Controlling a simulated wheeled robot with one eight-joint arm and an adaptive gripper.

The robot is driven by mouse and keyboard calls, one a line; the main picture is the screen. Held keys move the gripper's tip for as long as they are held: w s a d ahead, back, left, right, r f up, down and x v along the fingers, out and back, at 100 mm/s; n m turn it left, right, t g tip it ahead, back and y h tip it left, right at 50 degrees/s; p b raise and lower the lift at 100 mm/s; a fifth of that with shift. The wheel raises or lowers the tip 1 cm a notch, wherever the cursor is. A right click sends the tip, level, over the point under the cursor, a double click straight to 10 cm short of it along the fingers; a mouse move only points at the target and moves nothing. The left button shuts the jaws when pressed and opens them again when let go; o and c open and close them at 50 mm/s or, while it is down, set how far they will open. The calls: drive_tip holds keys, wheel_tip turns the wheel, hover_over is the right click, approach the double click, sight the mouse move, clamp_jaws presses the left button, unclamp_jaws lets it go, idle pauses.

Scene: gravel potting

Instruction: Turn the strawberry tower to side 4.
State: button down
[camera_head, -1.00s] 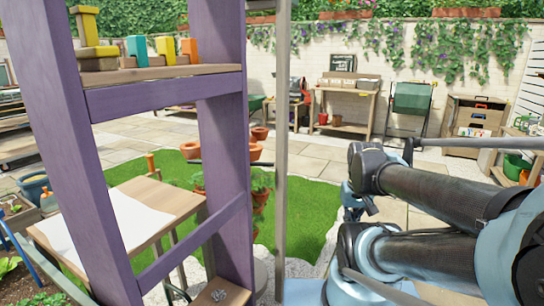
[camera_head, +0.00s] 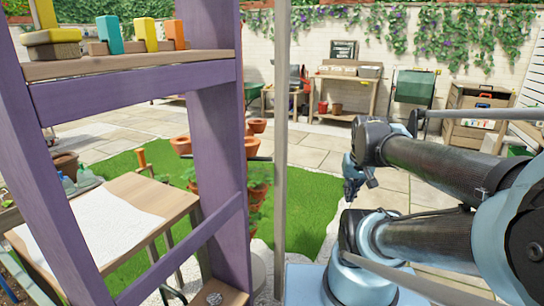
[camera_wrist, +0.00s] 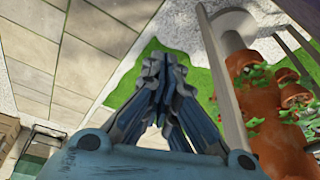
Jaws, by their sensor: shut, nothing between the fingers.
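The strawberry tower (camera_head: 257,190), terracotta pots with green leaves, stands behind the purple post in the head view, which hides part of it. In the wrist view the tower (camera_wrist: 268,125) fills the right side, with several cup-like pots and leaves. No side number can be read. My gripper (camera_head: 352,192) is small in the head view, right of the tower and apart from it. In the wrist view its blue-grey fingers (camera_wrist: 163,65) are closed together with nothing between them, left of the tower.
A purple wooden frame (camera_head: 215,150) with coloured blocks on its shelf stands close at left. A wooden table (camera_head: 165,200) with a white sheet is behind it. A thin grey pole (camera_wrist: 222,85) stands between gripper and tower. Lawn (camera_head: 315,210) and paving lie open beyond.

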drive_tip(key=w+a+r+t+y, duration=0.25)
drive_tip(key=w+r, duration=0.55)
drive_tip(key=w, duration=0.4)
drive_tip(key=w+a+g+y, duration=0.35)
drive_tip(key=w+a, duration=0.45)
drive_tip(key=w, duration=0.3)
drive_tip(key=w+a+f+n+g+y, duration=0.1)
drive_tip(key=w+a+f+g+y, duration=0.1)
drive_tip(key=w+a+y, duration=0.7)
drive_tip(key=w+d+f+n+g+y, duration=0.2)
drive_tip(key=w+f+n+g, duration=0.2)
drive_tip(key=w+f, duration=0.3)
drive_tip(key=s+a+f, duration=0.1)
drive_tip(key=s+a, duration=0.5)
drive_tip(key=a, duration=0.4)
drive_tip(key=shift+s+g, duration=0.25)
drive_tip(key=shift+g, duration=0.15)
